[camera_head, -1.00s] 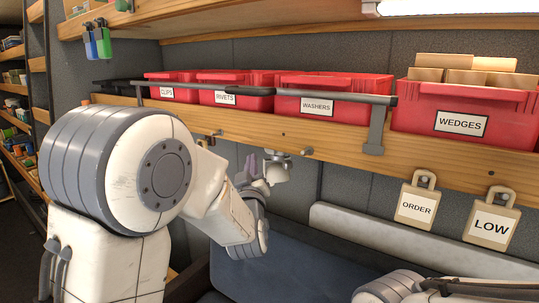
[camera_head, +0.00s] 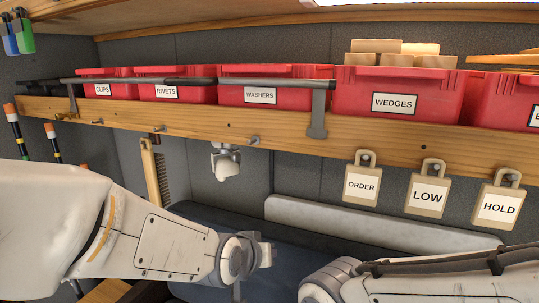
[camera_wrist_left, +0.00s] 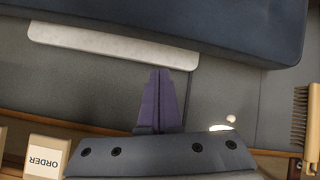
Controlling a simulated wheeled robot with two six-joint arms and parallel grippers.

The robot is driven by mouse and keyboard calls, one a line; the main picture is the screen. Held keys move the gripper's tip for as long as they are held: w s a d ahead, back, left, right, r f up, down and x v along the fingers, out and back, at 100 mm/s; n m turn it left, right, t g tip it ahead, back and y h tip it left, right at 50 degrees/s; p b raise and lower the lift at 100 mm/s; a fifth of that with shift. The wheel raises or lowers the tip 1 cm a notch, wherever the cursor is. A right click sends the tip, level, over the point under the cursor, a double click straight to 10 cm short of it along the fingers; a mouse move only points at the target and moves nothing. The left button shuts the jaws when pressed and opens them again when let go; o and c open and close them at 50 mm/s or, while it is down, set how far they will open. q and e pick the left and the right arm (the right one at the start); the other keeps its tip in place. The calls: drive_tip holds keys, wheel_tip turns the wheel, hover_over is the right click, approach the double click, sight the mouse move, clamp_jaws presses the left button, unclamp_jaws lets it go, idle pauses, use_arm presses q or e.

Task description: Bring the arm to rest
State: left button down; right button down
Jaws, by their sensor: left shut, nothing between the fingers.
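My left arm comes in from the left, low in the head view, with its wrist (camera_head: 240,258) in front of the dark blue seat or pad. Its fingers are not clear there. In the left wrist view the purple fingers of my left gripper (camera_wrist_left: 160,75) are together, with nothing between them. They point towards the grey wall panel and pale bar, apart from both. Part of my right arm (camera_head: 420,280) shows at the bottom right of the head view; its gripper is out of view.
A wooden shelf (camera_head: 285,133) with small pegs holds red bins, including one labelled WASHERS (camera_head: 285,88). Tags ORDER (camera_head: 361,188), LOW (camera_head: 428,198) and HOLD (camera_head: 498,207) hang from it. A white fixture (camera_head: 225,163) and a brush (camera_head: 153,175) hang below the shelf.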

use_arm(q)
drive_tip(key=s+a+f+m+g+y+b, duration=0.1)
drive_tip(key=s+a+f+m+g, duration=0.1)
drive_tip(key=s, duration=1)
drive_tip(key=s+a+f+m+g+y, duration=0.2)
drive_tip(key=s+f+m+g, duration=0.2)
drive_tip(key=s, duration=0.8)
wheel_tip(320, 180, down, 2)
drive_tip(key=g, duration=0.3)
drive_tip(key=shift+s+a+g+b, duration=0.15)
drive_tip(key=shift+s+g+b, duration=0.05)
drive_tip(key=shift+g+b, duration=0.15)
